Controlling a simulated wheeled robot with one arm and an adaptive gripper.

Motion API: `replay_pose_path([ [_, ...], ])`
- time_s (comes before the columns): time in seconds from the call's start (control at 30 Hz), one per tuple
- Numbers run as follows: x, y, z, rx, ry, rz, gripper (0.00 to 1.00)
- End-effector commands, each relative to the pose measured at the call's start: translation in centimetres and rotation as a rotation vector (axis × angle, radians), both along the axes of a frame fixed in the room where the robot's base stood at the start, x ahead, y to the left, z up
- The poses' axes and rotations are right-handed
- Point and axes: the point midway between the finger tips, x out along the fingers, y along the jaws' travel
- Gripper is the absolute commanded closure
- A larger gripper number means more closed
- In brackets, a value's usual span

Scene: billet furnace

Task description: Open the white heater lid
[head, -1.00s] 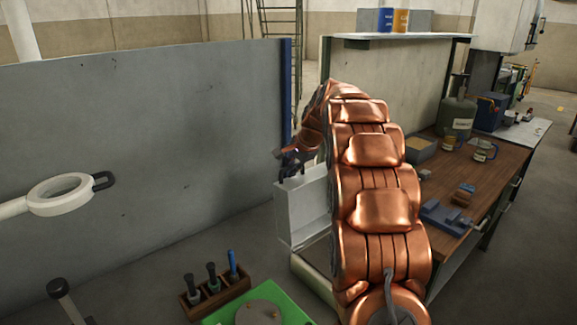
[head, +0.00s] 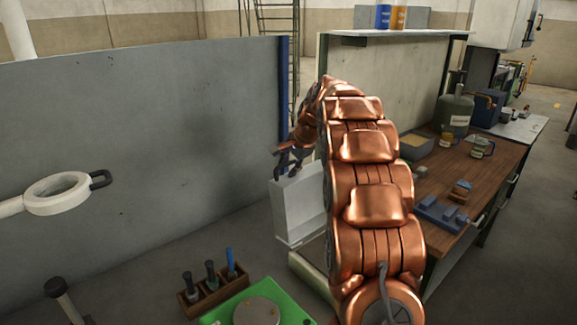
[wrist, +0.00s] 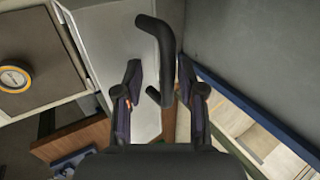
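The white heater lid (head: 298,212) shows in the head view as a pale panel left of my copper arm, partly hidden by it. In the wrist view the lid (wrist: 122,45) is a white panel with a black curved handle (wrist: 163,45). My gripper (wrist: 162,85) is open, with one dark finger on each side of the handle's lower part. There is a gap between the right finger and the handle; I cannot tell whether the left finger touches it. In the head view my gripper (head: 289,162) is small and dark, just above the lid's top edge.
A beige box face with a round gauge (wrist: 13,78) is left of the lid in the wrist view. A grey partition (head: 140,140) with a blue post stands on the left. A wooden workbench (head: 490,170) with tools, mugs and a canister is right of my arm.

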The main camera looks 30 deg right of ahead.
Motion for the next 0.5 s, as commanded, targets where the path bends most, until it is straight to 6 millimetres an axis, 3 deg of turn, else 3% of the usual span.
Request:
replay_pose_path([
  [0.27,-0.2,0.0,0.6,0.000,-0.002,0.000,0.61],
  [0.5,-1.6,-0.3,3.1,-0.001,-0.002,0.000,0.61],
])
